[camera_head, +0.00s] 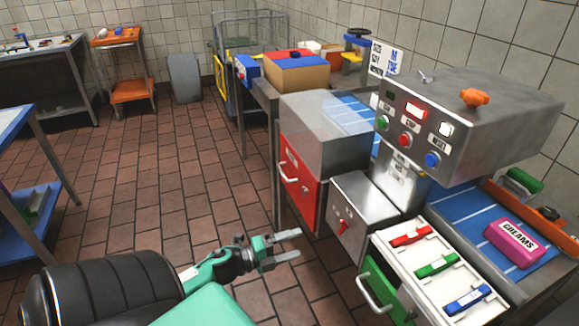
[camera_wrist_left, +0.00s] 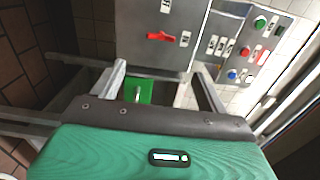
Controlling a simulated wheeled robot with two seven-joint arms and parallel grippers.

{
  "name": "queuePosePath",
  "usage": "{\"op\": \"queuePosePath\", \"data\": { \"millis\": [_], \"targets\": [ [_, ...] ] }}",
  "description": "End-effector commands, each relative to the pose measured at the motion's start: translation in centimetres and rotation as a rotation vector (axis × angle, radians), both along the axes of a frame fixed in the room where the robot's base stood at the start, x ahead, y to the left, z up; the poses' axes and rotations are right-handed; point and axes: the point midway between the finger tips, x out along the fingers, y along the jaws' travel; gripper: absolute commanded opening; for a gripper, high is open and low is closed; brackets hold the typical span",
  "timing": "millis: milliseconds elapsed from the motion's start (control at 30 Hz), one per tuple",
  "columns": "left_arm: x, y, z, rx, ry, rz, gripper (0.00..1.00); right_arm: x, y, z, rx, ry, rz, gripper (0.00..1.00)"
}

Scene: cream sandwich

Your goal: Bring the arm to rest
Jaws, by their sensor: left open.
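My left gripper (camera_head: 288,247) is open and empty in the head view. It hangs over the tiled floor, left of the machine and apart from it. In the left wrist view its two fingers (camera_wrist_left: 163,85) stand well apart, with nothing between them but the machine behind. The machine's green drawer front (camera_head: 387,286) lies to the right of the gripper; it also shows in the left wrist view (camera_wrist_left: 133,91). My right gripper is in neither view.
The grey control box (camera_head: 450,110) with coloured buttons overhangs the bench. A red-fronted bin (camera_head: 298,178) stands behind. A pink block marked CREAMS (camera_head: 514,243) lies on the blue conveyor (camera_head: 462,207). A blue-topped table (camera_head: 12,122) stands at left. The middle floor (camera_head: 150,190) is clear.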

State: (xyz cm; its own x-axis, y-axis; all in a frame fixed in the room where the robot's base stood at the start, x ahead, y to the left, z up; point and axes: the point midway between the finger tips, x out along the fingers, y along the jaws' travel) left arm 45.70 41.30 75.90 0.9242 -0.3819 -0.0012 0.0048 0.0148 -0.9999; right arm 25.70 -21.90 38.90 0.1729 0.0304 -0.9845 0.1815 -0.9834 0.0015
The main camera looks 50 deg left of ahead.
Motion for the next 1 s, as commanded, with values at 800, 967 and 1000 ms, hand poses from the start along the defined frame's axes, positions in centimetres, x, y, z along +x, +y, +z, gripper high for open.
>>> {"op": "queuePosePath", "data": {
  "millis": [800, 967, 1000],
  "targets": [
    [-0.4, 0.9, -2.1, -0.058, 0.059, 0.054, 0.76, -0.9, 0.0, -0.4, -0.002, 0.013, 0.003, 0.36],
    [-1.7, 2.9, -10.1, -0.252, 0.264, 0.241, 0.76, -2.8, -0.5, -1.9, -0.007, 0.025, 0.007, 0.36],
    [-2.5, 3.2, -12.9, -0.312, 0.332, 0.300, 0.76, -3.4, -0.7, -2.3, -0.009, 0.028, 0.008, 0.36]
  ]
}}
